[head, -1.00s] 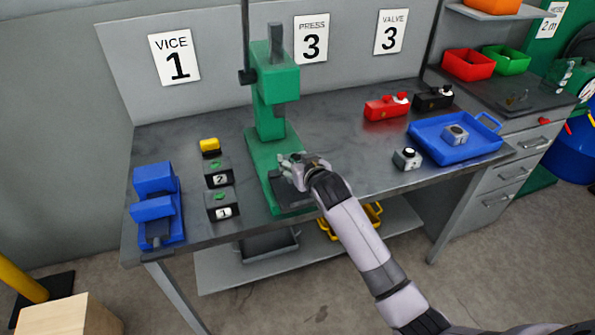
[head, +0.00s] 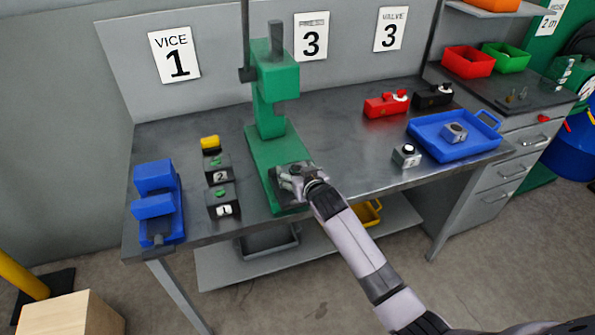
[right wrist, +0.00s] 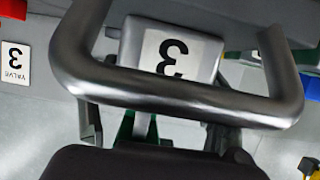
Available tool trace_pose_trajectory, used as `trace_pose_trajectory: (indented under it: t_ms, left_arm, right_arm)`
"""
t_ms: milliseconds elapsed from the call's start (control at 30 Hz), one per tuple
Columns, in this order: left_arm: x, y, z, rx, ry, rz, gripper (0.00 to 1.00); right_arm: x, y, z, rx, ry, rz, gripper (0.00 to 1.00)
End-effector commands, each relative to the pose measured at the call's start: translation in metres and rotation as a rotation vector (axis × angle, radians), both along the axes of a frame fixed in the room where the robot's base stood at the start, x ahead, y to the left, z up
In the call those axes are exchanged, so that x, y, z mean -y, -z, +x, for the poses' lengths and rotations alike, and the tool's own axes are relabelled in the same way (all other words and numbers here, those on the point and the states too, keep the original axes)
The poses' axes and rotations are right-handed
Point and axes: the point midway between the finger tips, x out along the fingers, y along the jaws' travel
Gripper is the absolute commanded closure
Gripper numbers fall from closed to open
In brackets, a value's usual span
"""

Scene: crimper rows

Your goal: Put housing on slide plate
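The green press (head: 268,145) stands mid-table with its dark slide plate (head: 286,203) low at the front. My right gripper (head: 290,181) is over the slide plate and covers much of it. In the right wrist view, a grey housing (right wrist: 207,62) with a white label "3" sits at the gripper's fingers, partly behind a metal bar. The fingers appear shut on it. Its contact with the plate is hidden. A similar grey housing (head: 407,156) stands on the table, and another (head: 455,133) lies in the blue tray (head: 432,147). My left gripper is not in view.
A blue vice (head: 155,205) and two black numbered boxes (head: 221,201) stand left of the press. A red valve block (head: 385,106) and a black one (head: 434,96) stand at the back right.

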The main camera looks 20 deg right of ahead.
Motion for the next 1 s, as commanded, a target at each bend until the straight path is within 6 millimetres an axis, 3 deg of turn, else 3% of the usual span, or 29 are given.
trace_pose_trajectory:
  t_ms: [100,567,1000]
  left_arm:
    - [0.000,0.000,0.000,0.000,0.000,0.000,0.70]
    - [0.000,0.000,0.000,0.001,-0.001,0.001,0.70]
    - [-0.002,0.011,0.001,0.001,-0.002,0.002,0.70]
  right_arm:
    - [0.000,0.000,0.000,0.000,0.000,0.000,0.20]
    - [0.000,-0.005,-0.006,0.001,0.000,0.000,0.20]
    - [0.003,-0.031,-0.071,0.002,0.000,0.001,0.20]
